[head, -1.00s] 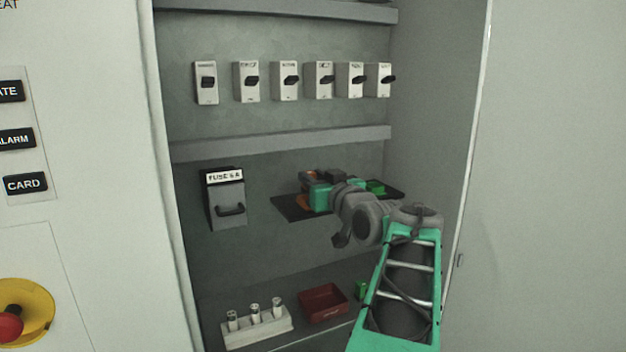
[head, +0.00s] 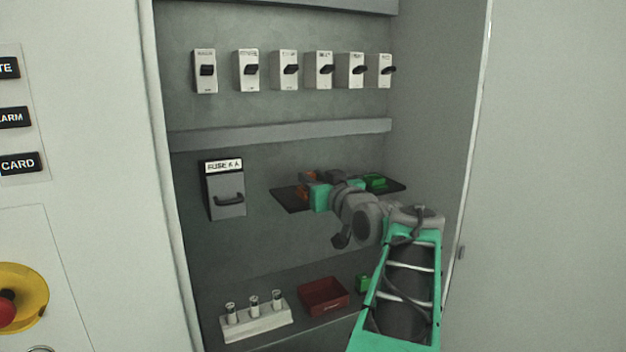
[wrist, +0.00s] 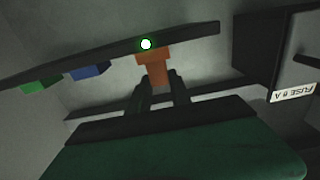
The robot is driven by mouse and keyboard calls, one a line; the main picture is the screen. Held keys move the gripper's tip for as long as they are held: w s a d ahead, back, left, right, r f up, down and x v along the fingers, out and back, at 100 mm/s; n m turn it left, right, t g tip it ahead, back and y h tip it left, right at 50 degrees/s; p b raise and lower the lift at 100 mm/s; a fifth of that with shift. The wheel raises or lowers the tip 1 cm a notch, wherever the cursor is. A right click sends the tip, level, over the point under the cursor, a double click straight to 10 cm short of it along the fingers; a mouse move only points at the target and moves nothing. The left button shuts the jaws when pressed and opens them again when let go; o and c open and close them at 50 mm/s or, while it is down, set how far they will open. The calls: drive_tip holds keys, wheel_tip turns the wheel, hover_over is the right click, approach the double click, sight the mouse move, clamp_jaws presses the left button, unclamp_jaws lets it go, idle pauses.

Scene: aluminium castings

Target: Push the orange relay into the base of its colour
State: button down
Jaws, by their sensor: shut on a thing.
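My gripper (wrist: 159,82) is shut on the orange relay (wrist: 157,72), which shows between its two dark fingertips in the wrist view. The relay meets a wider orange piece (wrist: 153,57) at the dark board (wrist: 205,35); I cannot tell a clear seam between relay and base. A bright light with a green rim glows on the board edge there. A blue base (wrist: 88,71) and a green base (wrist: 40,86) are further left on the board. In the head view, my gripper (head: 318,190) is at the board (head: 287,204), with some orange (head: 303,191) partly hidden behind it.
The fuse holder (head: 226,190) hangs left of the board. Below are a white block with several fuses (head: 257,322), a red tray (head: 325,296) and a green block (head: 362,284). A row of switches (head: 287,70) is above. The cabinet's right wall is close to my arm.

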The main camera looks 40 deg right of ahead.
drive_tip(key=shift+f, duration=0.2)
drive_tip(key=c, duration=1.1)
unclamp_jaws()
drive_tip(key=b+v, duration=0.1)
drive_tip(key=v, duration=0.6)
drive_tip(key=shift+s, duration=0.4)
drive_tip(key=shift+a, duration=0.2)
